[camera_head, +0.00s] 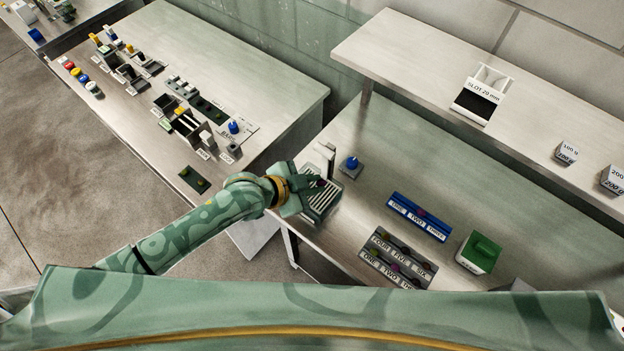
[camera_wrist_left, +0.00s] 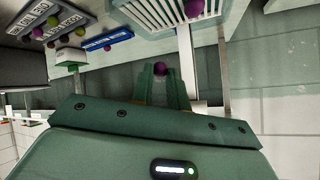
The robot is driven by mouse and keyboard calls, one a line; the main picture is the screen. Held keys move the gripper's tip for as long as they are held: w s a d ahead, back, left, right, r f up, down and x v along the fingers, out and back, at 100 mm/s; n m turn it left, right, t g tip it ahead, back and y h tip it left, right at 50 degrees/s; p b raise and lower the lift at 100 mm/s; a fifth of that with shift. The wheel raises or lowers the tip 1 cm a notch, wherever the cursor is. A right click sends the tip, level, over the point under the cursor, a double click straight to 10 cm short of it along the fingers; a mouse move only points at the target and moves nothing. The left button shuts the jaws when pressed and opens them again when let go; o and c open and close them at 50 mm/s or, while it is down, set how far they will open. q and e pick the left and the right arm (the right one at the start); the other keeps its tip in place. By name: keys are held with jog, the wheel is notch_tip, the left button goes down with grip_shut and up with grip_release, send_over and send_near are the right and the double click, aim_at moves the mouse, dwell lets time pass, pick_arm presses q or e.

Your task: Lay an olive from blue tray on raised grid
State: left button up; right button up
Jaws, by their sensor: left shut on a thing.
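My left gripper (camera_head: 314,184) is shut on a purple olive (camera_wrist_left: 160,69), seen between the fingertips in the wrist view. It is over the raised grid (camera_head: 327,207), a pale slatted rack near the table's left edge. The wrist view shows the grid (camera_wrist_left: 150,14) with another purple olive (camera_wrist_left: 194,8) on it; the held olive looks apart from the slats. The blue tray (camera_head: 418,230), labelled ONE, TWO, THREE, lies to the right. A small purple olive (camera_head: 421,212) shows in its middle part. My right gripper is not in view.
A grey tray (camera_head: 399,263) with several green and purple olives lies in front of the blue tray. A green-topped box (camera_head: 481,252) stands right. A post (camera_head: 328,158) and a blue-knobbed block (camera_head: 351,166) stand close behind the grid. A raised shelf (camera_head: 420,50) is at the back.

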pick_arm(q)
jog(key=shift+f+b, duration=2.1)
jog(key=shift+f, duration=0.05)
jog(key=shift+f+b, duration=0.45)
jog(key=shift+f, duration=0.25)
jog(key=shift+a, duration=0.15)
jog(key=o, duration=1.1)
jog(key=shift+s, duration=0.1)
jog(key=shift+p, duration=0.3)
